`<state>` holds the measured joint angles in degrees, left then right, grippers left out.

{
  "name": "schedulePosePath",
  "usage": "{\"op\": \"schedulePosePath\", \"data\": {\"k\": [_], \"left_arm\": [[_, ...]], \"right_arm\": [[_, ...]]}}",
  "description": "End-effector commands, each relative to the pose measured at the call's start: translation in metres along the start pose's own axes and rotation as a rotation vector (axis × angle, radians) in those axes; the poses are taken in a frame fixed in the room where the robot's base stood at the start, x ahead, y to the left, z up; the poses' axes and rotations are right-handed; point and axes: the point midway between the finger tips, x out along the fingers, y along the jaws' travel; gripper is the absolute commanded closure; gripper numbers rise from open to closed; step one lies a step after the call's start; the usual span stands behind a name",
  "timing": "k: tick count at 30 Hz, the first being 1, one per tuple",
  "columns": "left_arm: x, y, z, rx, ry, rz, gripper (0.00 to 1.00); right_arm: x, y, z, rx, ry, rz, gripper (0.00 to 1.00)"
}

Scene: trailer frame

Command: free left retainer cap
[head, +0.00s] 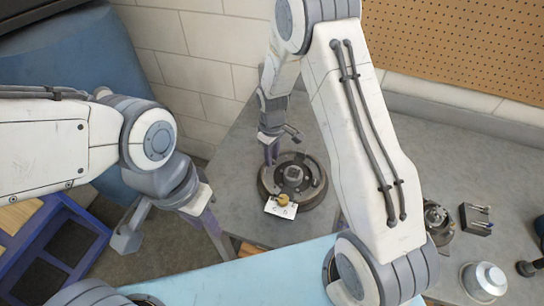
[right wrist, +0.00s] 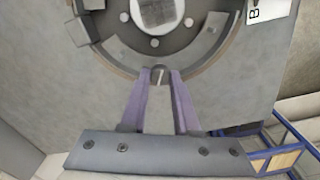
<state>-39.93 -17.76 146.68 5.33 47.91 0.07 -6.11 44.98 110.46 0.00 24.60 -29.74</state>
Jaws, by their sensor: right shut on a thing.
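A round dark brake-like assembly (head: 317,187) lies on the grey bench, with a square grey hub in its middle. In the right wrist view, its rim and curved grey shoes (right wrist: 130,52) fill the top. My right gripper (head: 271,152) reaches down to the assembly's far left edge. In the right wrist view, its purple fingers (right wrist: 158,80) are shut on a small round dark cap (right wrist: 158,70) at the rim. The fingers partly hide the cap. My left gripper (head: 210,228) hangs at the left, away from the assembly, and its finger gap is unclear.
A white card (head: 281,210) with a tan knob on it lies at the assembly's near edge. At the right of the bench stand a dark mechanical part (head: 437,218), a small dark block with pins (head: 476,219) and a silver dome (head: 484,280). A blue crate (head: 60,245) is lower left.

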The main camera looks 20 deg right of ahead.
Motion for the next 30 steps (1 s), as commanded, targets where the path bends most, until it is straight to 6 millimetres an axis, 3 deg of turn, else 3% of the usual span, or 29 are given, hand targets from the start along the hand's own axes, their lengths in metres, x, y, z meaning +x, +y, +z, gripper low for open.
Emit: {"op": "schedulePosePath", "data": {"k": [15, 30], "left_arm": [[0.0060, -0.0004, 0.0003, 0.000, 0.000, 0.000, 0.68], [0.0070, -0.0005, 0.0004, 0.000, 0.000, 0.000, 0.68]], "right_arm": [[-0.0011, 0.0002, -0.0008, -0.397, 0.003, 0.002, 1.00], [-0.0015, 0.0002, -0.0009, -0.510, 0.003, 0.003, 1.00]]}}
